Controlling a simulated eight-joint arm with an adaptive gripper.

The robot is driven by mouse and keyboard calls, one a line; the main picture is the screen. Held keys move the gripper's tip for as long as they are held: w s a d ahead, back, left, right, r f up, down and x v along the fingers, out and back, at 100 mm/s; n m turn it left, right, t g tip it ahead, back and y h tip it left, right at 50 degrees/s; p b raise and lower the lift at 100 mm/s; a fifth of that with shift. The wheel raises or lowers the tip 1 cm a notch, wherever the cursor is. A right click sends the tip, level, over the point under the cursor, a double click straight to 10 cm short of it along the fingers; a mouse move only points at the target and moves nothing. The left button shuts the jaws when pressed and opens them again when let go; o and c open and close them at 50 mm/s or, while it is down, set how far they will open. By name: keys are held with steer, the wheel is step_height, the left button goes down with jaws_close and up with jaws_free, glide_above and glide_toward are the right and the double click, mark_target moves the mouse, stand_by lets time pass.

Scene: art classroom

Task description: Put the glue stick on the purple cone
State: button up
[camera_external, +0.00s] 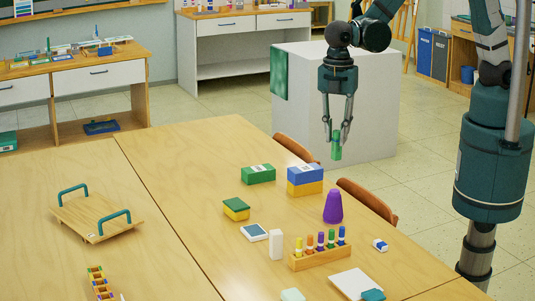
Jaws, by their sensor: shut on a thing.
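My gripper (337,126) hangs pointing down, shut on a small green stick (336,152), which looks like the glue stick. The stick is held roughly upright in the air, its lower end free. The purple cone (333,208) stands upright on the table near its right edge, with a rounded narrow top. In the picture the stick is above the cone, with a clear gap between them. How far apart they are in depth I cannot tell from this one view.
Blue and yellow boxes (305,181) and a green box (258,174) stand left of the cone. A wooden rack of colored markers (320,257) and a white block (276,245) are in front. Chairs (368,199) line the table's right edge. A wooden tray (95,218) sits left.

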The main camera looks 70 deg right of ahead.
mark_target(336, 151)
stand_by(0.4)
steer(key=shift+f, duration=2.95)
steer(key=shift+f, duration=2.05)
steer(key=shift+f, duration=0.15)
steer(key=o, duration=0.4)
steer(key=shift+b, duration=0.3)
steer(key=o, duration=0.5)
